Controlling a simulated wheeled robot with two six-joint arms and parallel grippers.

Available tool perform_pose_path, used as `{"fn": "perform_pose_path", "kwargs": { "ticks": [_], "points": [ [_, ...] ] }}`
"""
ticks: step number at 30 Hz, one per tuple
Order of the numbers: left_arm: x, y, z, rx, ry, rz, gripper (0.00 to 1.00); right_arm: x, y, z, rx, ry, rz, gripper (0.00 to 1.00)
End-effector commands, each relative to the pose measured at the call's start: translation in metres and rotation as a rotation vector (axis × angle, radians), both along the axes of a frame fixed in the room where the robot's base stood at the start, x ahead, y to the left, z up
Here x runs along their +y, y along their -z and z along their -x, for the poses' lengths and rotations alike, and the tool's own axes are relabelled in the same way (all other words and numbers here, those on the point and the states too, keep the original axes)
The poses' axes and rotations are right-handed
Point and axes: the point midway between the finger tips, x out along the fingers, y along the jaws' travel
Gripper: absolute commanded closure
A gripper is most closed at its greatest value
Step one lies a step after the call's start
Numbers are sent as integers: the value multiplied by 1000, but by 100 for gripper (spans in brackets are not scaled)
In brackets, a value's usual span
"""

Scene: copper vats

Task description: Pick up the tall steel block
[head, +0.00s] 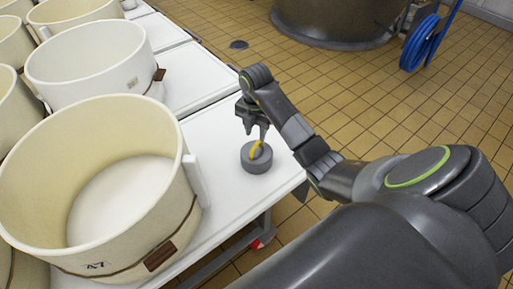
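A grey, round, metal-looking block (257,163) with a curved yellow part on top stands on the white table (215,133), near its right edge. It looks squat rather than tall. My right gripper (257,134) points down just above the block, close to the yellow part. Its two fingers look slightly apart with nothing clearly between them. Whether the fingertips touch the yellow part is too small to tell. My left gripper is not in view.
Large cream tubs (95,190) with brown straps fill the left side, the nearest close to the block. More white tables continue behind. A copper vat (340,20) and a blue hose (420,42) stand at the back. Tiled floor lies to the right.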

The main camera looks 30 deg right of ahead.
Motion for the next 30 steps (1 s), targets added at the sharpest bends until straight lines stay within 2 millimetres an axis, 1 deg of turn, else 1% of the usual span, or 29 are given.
{"fn": "perform_pose_path", "kwargs": {
  "ticks": [1, 8, 11, 15, 18, 21, 27, 30],
  "points": [
    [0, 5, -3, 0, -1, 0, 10, 0, 9, 0, 0, 0, 0, 65],
    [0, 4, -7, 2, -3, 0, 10, 0, 17, 1, 1, 0, 0, 65],
    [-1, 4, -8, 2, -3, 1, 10, -1, 29, 2, 4, 1, -1, 65],
    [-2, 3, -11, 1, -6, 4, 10, -2, 51, 3, 4, 1, -1, 65],
    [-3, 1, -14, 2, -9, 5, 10, -2, 62, 2, 2, 0, 0, 65],
    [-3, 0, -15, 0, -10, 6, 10, -2, 66, 2, 1, -1, 0, 65],
    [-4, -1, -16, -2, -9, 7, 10, -2, 66, 2, 1, -1, 0, 65],
    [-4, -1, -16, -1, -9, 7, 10, -2, 66, 2, 1, -1, 0, 78]
  ]
}}
